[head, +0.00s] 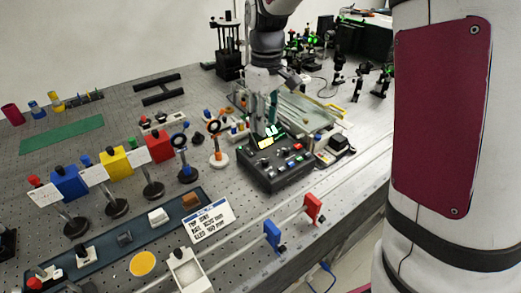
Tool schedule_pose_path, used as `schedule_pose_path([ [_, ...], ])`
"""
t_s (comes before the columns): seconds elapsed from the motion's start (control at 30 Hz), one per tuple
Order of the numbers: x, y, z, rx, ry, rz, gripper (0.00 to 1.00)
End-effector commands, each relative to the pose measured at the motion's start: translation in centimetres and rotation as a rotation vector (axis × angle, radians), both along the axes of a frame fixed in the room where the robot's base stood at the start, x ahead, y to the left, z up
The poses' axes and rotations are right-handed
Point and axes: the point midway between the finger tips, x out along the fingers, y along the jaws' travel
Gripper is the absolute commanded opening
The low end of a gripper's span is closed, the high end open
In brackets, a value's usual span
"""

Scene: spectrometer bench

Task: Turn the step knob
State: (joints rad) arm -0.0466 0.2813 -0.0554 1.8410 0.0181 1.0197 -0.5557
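A black control box (283,181) sits on the perforated bench right of centre. Its top panel has several small knobs and buttons, some red, blue and white, and a lit green-yellow display (265,143). I cannot tell which knob is the step knob, as the labels are too small to read. My gripper (264,131) points down over the back edge of the box, near the display. Its fingers are small and partly blended with the things behind, so I cannot tell whether they are open or shut, or whether they touch the box.
Ring mounts (216,130) stand just left of the box. Blue, yellow and red blocks (159,147) on posts stand farther left. A white label card (208,219) lies in front. Red (312,209) and blue (272,235) uprights stand near the front edge. A small black-topped device (338,145) is right of the box.

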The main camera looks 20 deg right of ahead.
Motion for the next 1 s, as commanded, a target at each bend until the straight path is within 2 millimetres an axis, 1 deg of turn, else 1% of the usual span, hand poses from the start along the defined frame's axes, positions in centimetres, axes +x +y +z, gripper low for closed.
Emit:
schedule_pose_path([
  [0.4,-0.2,0.0,-8.0,-0.001,0.005,0.000,0.37],
  [0.6,-0.2,0.0,-11.0,0.000,0.004,-0.001,0.37],
  [0.8,-0.1,0.0,-12.3,0.000,0.001,-0.001,0.37],
  [1.0,-0.1,0.0,-12.4,0.000,0.000,-0.001,0.37],
])
